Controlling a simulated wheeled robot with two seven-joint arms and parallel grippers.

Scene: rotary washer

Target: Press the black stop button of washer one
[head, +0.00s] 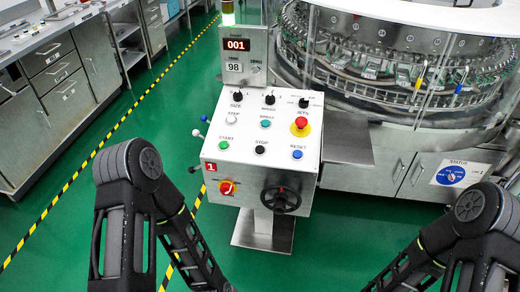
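The control panel (246,167) of washer one stands in front of me, with a red "1" label (211,167) on its front. The black stop button (260,149) is in the lower row of its top face, above the word STOP. The green start button (223,145) is left of it and the blue reset button (297,154) is right of it. Parts of my two arms show at the lower left and lower right. Neither gripper is in view. Nothing covers the stop button.
A red emergency button (301,122) on a yellow base, knobs and a display (236,44) reading 001 are on the panel. A black handwheel (281,199) and red switch (227,187) jut from its front. The round washer (400,75) stands behind. Steel cabinets (55,90) line the left.

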